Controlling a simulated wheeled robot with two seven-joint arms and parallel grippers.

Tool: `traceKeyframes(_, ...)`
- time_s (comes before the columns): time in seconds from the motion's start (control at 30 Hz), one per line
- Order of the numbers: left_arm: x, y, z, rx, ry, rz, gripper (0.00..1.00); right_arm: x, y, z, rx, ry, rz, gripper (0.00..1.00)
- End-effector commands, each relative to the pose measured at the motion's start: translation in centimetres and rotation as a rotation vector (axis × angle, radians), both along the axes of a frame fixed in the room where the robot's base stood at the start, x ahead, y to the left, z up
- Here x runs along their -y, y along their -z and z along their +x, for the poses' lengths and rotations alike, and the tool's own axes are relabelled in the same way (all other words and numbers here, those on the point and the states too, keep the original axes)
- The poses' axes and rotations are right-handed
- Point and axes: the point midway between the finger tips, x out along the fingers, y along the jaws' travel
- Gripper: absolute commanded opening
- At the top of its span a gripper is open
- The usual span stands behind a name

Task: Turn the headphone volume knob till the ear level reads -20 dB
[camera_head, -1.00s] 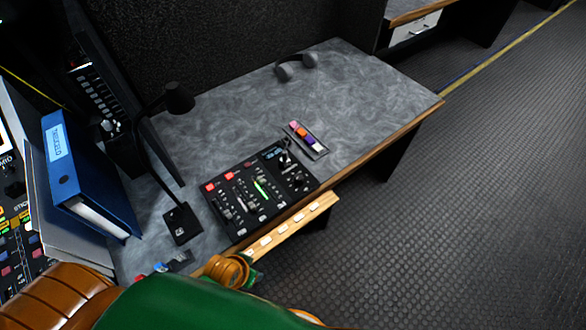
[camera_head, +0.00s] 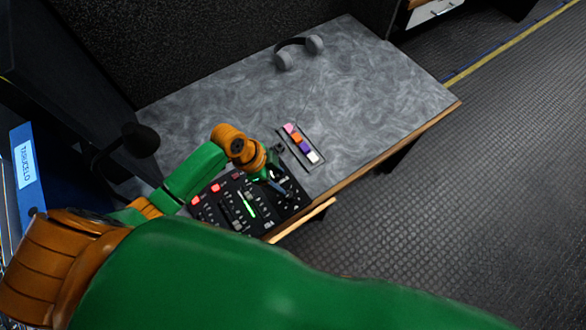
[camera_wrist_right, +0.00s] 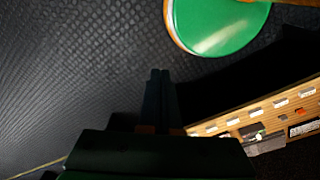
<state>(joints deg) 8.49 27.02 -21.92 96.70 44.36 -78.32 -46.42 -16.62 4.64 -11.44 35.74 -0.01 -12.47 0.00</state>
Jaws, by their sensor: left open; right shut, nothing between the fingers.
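The black control panel (camera_head: 236,212) lies near the table's front edge, with lit red buttons, sliders and a green level bar (camera_head: 250,205). My left gripper (camera_head: 280,187) is over the panel's right part, pointing down, open. It covers much of that part, so I cannot make out the headphone volume knob or read an ear level figure. Whether the fingers touch a knob cannot be told. My right gripper (camera_wrist_right: 160,75) is shut and empty in the right wrist view, over the dark floor, away from the panel.
A tray of coloured blocks (camera_head: 301,146) lies just beyond the panel. Grey headphones (camera_head: 298,48) rest at the table's far side. A black desk lamp (camera_head: 138,138) and a blue binder (camera_head: 27,175) stand at left. The table's right half (camera_head: 390,95) is clear.

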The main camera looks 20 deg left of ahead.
Motion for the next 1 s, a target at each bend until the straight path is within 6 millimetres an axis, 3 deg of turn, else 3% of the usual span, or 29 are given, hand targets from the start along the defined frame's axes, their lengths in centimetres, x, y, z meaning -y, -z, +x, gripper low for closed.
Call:
traceKeyframes(0.1, 1.0, 2.5, 0.2, -0.005, -0.001, -0.003, 0.61, 0.0, 0.5, -0.3, -0.006, 0.000, 0.000, 0.00)
traceKeyframes(0.3, 2.1, 5.4, 0.6, -0.003, -0.002, -0.001, 0.61, 0.1, 1.2, -1.5, -0.028, 0.000, -0.002, 0.00)
traceKeyframes(0.57, 2.3, 5.8, 0.7, 0.000, 0.000, 0.001, 0.61, 0.0, 1.1, -0.9, -0.016, 0.000, 0.000, 0.00)
traceKeyframes(0.6, 2.2, 5.8, 0.7, 0.000, 0.000, 0.001, 0.59, 0.0, 1.1, -0.8, -0.015, 0.000, 0.000, 0.00)
traceKeyframes(0.8, 2.2, 5.7, 0.7, -0.001, -0.001, 0.001, 0.05, 0.0, 1.1, -0.8, -0.014, 0.000, 0.000, 0.00)
traceKeyframes(0.83, 2.2, 5.7, 0.7, -0.001, -0.001, 0.001, 0.00, -0.1, 1.1, -0.8, -0.014, 0.000, 0.000, 0.00)
traceKeyframes(1.0, 2.2, 5.8, 0.7, -0.001, 0.000, 0.001, 0.00, -0.1, 1.1, -0.8, -0.015, 0.000, 0.001, 0.00)
